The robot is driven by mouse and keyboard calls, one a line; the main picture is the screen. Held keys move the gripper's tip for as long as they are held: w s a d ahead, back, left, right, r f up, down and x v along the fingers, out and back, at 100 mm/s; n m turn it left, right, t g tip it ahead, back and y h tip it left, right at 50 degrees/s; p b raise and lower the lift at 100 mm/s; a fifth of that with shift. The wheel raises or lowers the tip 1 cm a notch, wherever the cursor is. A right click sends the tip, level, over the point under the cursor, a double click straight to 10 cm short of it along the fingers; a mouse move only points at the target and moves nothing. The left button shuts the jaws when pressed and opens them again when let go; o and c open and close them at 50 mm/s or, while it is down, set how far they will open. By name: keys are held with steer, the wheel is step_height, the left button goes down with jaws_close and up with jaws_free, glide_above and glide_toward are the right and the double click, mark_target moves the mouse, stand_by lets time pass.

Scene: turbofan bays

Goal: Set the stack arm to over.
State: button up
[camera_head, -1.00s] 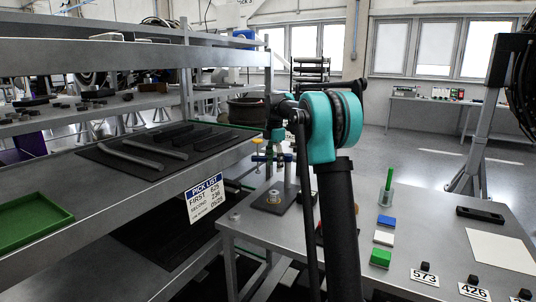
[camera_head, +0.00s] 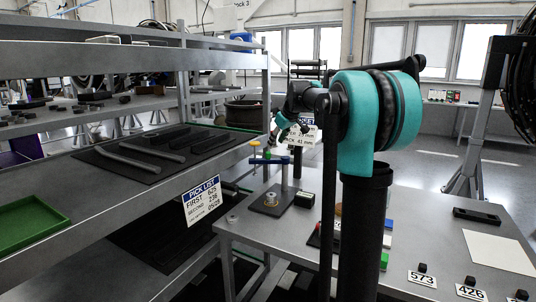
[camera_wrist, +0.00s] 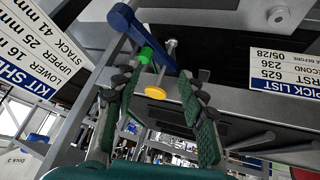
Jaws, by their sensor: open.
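The stack arm is a blue bar (camera_head: 268,161) on an upright post over a dark base plate (camera_head: 268,204) on the metal bench. In the head view it reaches left from the post, with a yellow disc (camera_head: 255,142) near its end. In the wrist view the blue bar (camera_wrist: 150,35) crosses the top, with a green piece (camera_wrist: 147,55) and the yellow disc (camera_wrist: 155,92) near it. My gripper (camera_wrist: 160,80) is open; the green piece and disc appear between its fingers. Contact cannot be told.
A shelf rack with the pick list (camera_head: 203,198) stands left of the bench. A kit sheet (camera_wrist: 37,65) shows in the wrist view. A small dark block (camera_head: 304,200) sits beside the base plate. Numbered tags (camera_head: 422,279) line the bench front.

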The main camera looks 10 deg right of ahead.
mark_target(268, 152)
steer(key=w+f+m, duration=0.1)
steer(key=w+f, duration=0.2)
steer(key=w+a+f+m+t, duration=0.1)
steer(key=w+f, duration=0.2)
steer(key=w, duration=0.1)
steer(key=w+a+f+m, duration=0.1)
steer(key=w+f+m, duration=0.1)
steer(key=w+f, duration=0.1)
steer(key=shift+w+a+f+t, duration=0.1)
steer(key=shift+w+t, duration=0.3)
steer(key=shift+w, duration=0.3)
steer(key=shift+c, duration=0.3)
jaws_close()
